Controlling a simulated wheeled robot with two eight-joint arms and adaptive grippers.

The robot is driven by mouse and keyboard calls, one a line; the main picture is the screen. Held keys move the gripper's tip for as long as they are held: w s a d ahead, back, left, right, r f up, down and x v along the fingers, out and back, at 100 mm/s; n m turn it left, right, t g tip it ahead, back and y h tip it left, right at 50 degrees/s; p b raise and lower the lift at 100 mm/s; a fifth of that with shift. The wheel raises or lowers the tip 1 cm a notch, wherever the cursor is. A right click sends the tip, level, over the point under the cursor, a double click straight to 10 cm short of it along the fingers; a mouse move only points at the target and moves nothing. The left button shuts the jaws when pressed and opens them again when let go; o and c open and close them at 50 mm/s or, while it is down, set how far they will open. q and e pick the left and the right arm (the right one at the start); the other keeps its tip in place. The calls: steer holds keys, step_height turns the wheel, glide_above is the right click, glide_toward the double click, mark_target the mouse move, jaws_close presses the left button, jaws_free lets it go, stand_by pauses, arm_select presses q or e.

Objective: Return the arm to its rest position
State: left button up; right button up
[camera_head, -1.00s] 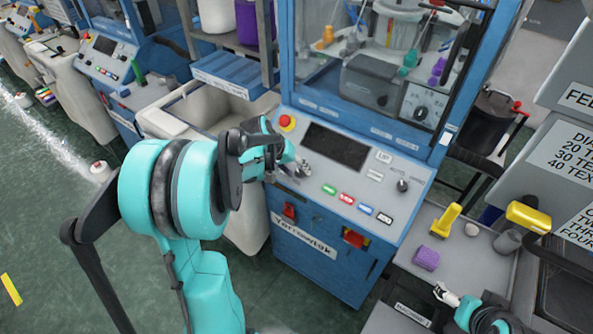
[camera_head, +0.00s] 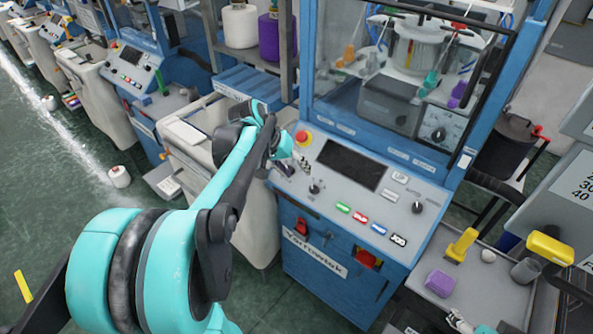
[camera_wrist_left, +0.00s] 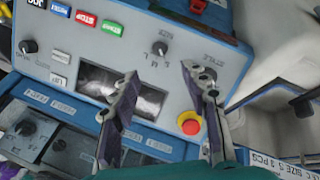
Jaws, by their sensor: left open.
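My left gripper (camera_head: 291,166) is over the left part of the control panel (camera_head: 375,205), near the red stop button (camera_head: 302,138) and a dark knob (camera_head: 315,188). In the left wrist view, the left gripper (camera_wrist_left: 160,75) has its two fingers spread with nothing between them. The panel shows beneath them, with the S-M-L knob (camera_wrist_left: 160,48) just beyond the tips and the red button (camera_wrist_left: 190,125) by the right-hand finger. Of my right gripper (camera_head: 460,321), only a small part shows at the bottom edge, and its jaw state is unclear.
The windowed blue machine (camera_head: 320,265) stands in front of me. A grey side table (camera_head: 425,303) at right holds a purple block (camera_head: 440,284), a yellow tool (camera_head: 461,245) and a grey cup (camera_head: 525,270). A pale bin (camera_head: 190,150) stands left of the machine. Green floor is open at left.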

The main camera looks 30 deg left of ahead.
arm_select(q)
steer(key=s+d+f+m+t+y, duration=0.2)
steer(key=s+d+m, duration=0.3)
steer(key=s+d, duration=0.9)
steer(key=shift+d+f, duration=0.55)
steer(key=shift+d, duration=1.55)
